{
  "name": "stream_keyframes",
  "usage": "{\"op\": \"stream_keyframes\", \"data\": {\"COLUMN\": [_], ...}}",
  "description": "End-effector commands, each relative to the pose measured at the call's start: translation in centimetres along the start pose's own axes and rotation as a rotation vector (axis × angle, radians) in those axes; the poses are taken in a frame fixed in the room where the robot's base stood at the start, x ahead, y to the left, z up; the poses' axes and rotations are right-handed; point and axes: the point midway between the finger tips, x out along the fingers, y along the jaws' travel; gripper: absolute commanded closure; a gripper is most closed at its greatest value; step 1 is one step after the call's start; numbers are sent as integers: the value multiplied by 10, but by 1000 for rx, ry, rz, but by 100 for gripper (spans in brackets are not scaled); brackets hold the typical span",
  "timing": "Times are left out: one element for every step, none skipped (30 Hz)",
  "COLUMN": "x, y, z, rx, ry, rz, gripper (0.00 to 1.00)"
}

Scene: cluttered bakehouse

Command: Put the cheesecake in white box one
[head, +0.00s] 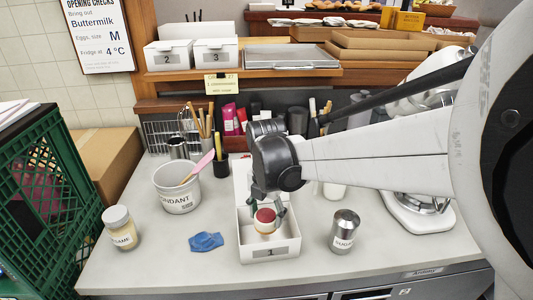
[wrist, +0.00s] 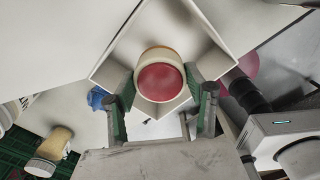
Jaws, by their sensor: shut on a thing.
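The cheesecake (head: 265,220) is a small round cake with a pale side and a red top. My gripper (head: 268,208) is shut on it, with one finger on each side. In the wrist view the cheesecake (wrist: 160,80) sits between the green-padded fingertips (wrist: 162,100). White box one (head: 269,252) stands open on the counter with a "1" on its front. The cheesecake is over the box's opening, within its walls as seen from above. I cannot tell whether it touches the box floor. The wrist view shows the box walls (wrist: 120,55) around it.
A fondant tub (head: 177,190) with a pink spatula and a blue cloth (head: 206,242) are left of the box. A jar (head: 121,228) stands far left, a metal shaker (head: 344,231) right. Boxes two (head: 170,56) and three (head: 216,53) sit on the shelf.

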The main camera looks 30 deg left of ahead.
Motion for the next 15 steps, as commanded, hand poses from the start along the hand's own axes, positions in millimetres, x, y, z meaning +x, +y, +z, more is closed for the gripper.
{"op": "stream_keyframes", "data": {"x": [10, 14, 19, 22, 24, 26, 28, 29, 32, 34, 37, 42, 47, 51, 56], "y": [2, 2, 2, 1, 1, 1, 1, 1, 0, 0, 0, 0, 0, 0, 0], "z": [0, 0, 0, 0, 0, 1, 1, 1, 1, 1, 1, 1, 1, 1, 1], "rx": [-2, -2, -1, 0, 0, 1, 1, 1, 2, 2, 2, 3, 3, 3, 3], "ry": [0, 0, 0, 0, 0, 0, 0, 0, 0, 0, 0, 0, 0, 0, 0], "rz": [0, 0, 0, 0, 0, 0, 0, 0, 0, 0, 0, 0, 0, 0, 0], "gripper": [60, 60, 60, 60, 60, 60, 60, 60, 60, 60, 60, 60, 60, 60, 60]}}
